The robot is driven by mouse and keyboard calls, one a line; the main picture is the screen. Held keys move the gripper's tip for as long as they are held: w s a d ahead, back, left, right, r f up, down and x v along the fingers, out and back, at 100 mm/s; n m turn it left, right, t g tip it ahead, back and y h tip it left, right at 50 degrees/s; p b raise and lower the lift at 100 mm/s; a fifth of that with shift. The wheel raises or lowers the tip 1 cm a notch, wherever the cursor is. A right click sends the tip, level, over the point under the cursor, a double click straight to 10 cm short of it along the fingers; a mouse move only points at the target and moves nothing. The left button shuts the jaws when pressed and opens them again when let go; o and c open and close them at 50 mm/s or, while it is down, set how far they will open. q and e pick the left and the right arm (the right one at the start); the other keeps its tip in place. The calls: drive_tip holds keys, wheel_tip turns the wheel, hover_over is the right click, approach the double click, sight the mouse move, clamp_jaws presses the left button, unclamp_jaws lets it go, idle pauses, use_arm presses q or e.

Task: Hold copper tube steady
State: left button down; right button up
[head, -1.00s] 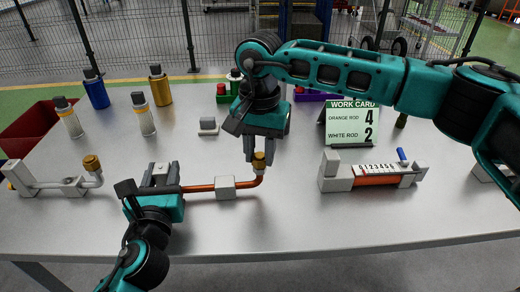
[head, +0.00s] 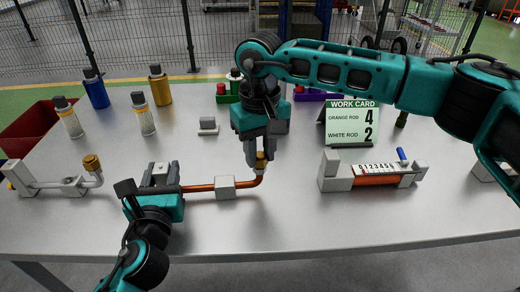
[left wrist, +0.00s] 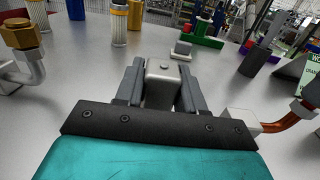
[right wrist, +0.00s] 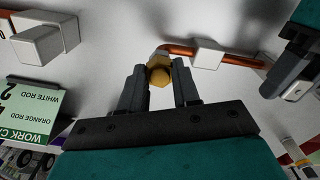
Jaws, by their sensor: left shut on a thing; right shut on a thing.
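The copper tube (head: 200,188) lies left to right over the table, passes through a pale block (head: 225,188) and bends up at its right end. A brass nut (head: 260,165) sits on that upturned end. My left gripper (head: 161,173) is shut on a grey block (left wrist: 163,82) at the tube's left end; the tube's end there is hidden. My right gripper (head: 259,157) points down from above and is shut on the brass nut, which shows between its fingers in the right wrist view (right wrist: 159,71).
A second fitting with a brass nut (head: 92,163) stands at the left. A gauge (head: 375,172) with an orange rod and a work card (head: 351,123) stand at the right. Several bottles (head: 143,114) and a red bin (head: 28,130) are at the back left. The front of the table is clear.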

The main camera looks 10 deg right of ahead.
sight(259, 157)
drive_tip(key=shift+s+f+n, duration=0.2)
drive_tip(key=shift+f+n, duration=0.1)
drive_tip(key=o, duration=0.6)
use_arm(q)
drive_tip(key=shift+f, duration=0.1)
use_arm(e)
drive_tip(key=o, duration=0.5)
drive_tip(key=shift+w+r, duration=0.15)
drive_tip(key=shift+c, duration=0.2)
wheel_tip(259, 157, up, 12)
